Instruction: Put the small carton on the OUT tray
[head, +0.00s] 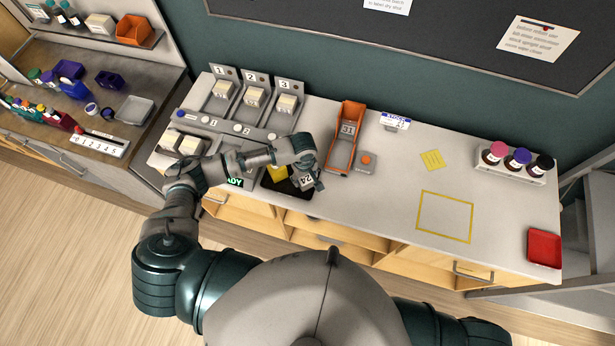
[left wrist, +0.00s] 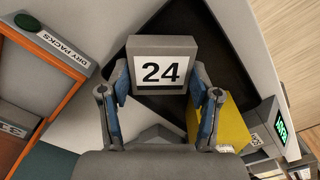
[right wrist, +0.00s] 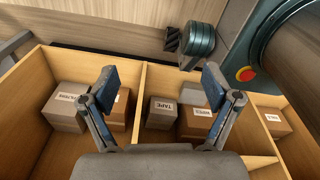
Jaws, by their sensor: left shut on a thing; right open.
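My left gripper (head: 312,160) is shut on a grey box-like carton marked 24 (left wrist: 162,66), with one finger on each side of it. The marked face also shows in the head view (head: 307,181). It is over or on a black tray (head: 287,189); I cannot tell whether it touches. A yellow item (left wrist: 224,126) is beside the carton, next to a finger. No OUT lettering is readable. My right gripper (right wrist: 170,85) is open and empty, facing the cubbies under the counter; it is hidden in the head view.
Numbered lanes with white boxes (head: 254,97) stand at the counter's left. An orange dispenser (head: 345,138) is right of the left gripper. A bottle rack (head: 513,162) and red tray (head: 544,247) are at right. A yellow taped square (head: 445,216) is empty. Cubbies hold boxes (right wrist: 163,113).

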